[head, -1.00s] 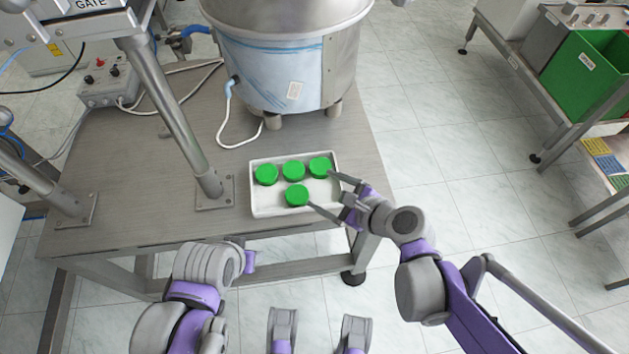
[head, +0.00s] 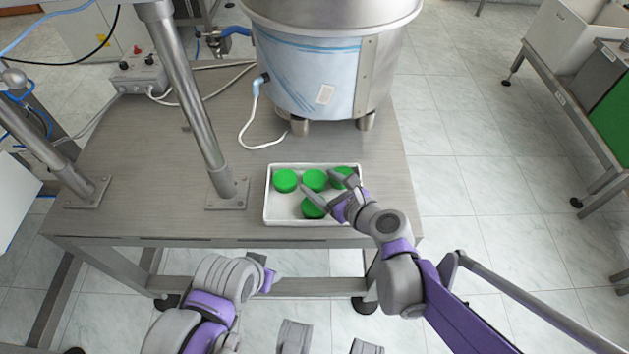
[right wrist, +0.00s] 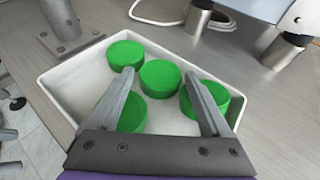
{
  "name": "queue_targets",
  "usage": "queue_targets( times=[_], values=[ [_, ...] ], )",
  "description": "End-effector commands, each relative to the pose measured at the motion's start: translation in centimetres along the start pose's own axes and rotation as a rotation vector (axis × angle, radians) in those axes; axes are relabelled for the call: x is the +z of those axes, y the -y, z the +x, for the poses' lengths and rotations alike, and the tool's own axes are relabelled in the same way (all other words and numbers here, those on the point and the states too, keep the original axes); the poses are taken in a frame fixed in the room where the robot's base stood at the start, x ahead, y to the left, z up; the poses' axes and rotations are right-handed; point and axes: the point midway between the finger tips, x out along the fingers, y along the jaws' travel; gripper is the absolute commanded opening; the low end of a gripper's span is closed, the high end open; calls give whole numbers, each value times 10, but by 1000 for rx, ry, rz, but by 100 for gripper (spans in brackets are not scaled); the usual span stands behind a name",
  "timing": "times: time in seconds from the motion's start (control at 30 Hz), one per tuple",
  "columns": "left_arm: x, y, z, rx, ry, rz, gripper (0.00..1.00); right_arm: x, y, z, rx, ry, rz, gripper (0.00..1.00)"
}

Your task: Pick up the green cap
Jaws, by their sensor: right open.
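Several green caps lie in a white tray. A back row holds a left cap (head: 286,180), a middle cap (head: 314,178) and a right cap (head: 345,172); a front cap (head: 312,208) lies nearer me. My right gripper (head: 322,186) is open and empty over the tray's right part, its fingers partly covering the right and front caps. In the right wrist view, the middle cap (right wrist: 160,80) shows between the fingertips, and the fingers partly hide two other caps. I cannot see clear contact. My left arm's end (head: 268,279) is low in front of the table; its fingers are not clear.
The white tray (head: 268,212) stands near the front edge of a grey table (head: 160,195). A large metal bowl feeder (head: 310,75) stands behind it. A metal post (head: 190,90) rises left of the tray. The tabletop between post and tray is clear.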

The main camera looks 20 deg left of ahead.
Motion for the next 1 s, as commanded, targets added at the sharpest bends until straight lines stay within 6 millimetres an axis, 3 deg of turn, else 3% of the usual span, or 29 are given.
queue_targets(
  times=[0.13, 0.37, 0.4, 0.7, 1.0],
  values=[
    [2, 0, 8, 0, 3, 0, 50, -4, 0, 22, 2, -4, 0, 88],
    [2, 0, 8, 0, 3, 0, 50, -4, 1, 24, 0, -5, 0, 88],
    [2, 0, 8, 0, 3, 0, 50, -4, 1, 23, 0, -5, 0, 74],
    [2, 0, 8, 0, 3, 0, 50, -4, 0, 23, 1, -6, 0, 21],
    [1, 0, 5, 0, 2, 0, 50, 2, 0, 20, 2, -6, -1, 21]
  ],
)
